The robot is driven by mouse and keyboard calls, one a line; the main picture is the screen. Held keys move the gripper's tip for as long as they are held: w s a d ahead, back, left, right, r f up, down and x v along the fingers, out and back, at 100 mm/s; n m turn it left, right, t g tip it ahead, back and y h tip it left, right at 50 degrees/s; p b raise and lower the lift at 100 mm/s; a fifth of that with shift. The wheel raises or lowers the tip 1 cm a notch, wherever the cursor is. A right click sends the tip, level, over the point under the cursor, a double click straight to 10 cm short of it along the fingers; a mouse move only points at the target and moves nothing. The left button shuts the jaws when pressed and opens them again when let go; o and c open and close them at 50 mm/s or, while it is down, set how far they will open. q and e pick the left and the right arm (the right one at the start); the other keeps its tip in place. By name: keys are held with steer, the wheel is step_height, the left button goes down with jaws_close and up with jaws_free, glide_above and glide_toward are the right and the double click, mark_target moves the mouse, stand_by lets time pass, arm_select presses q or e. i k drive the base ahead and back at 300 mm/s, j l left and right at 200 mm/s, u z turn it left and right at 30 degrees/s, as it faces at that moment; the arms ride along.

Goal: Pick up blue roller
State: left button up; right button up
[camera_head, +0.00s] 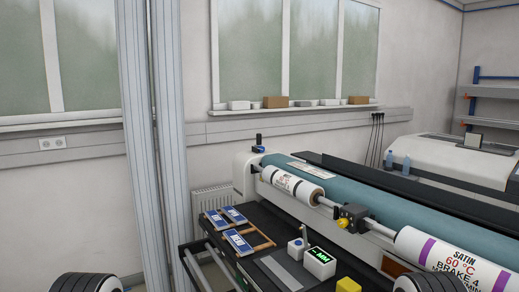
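A long teal-blue roller-like surface (400,204) runs along the wide machine, from the middle of the view to the right edge. It is the only large blue roller shape I see; I cannot tell whether it comes loose. A white roll with printed labels (292,183) sits on a bar in front of it. A larger white roll with purple bands (455,262) is on the same bar, cut off at the right edge. Two dark rounded parts of my arms show at the bottom edge. Neither of my grippers is in view.
A dark cart top (262,238) stands in front of the machine. It carries blue-and-white packs (238,241), a small green-screen device (319,263) and a yellow block (348,285). A pale upright post (150,140) stands left of the machine. A white machine (447,162) stands behind.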

mark_target(258, 143)
steer(key=i+j, duration=0.3)
steer(key=i+j+u, duration=0.15)
steer(key=i+j, duration=0.2)
steer(key=i, duration=0.15)
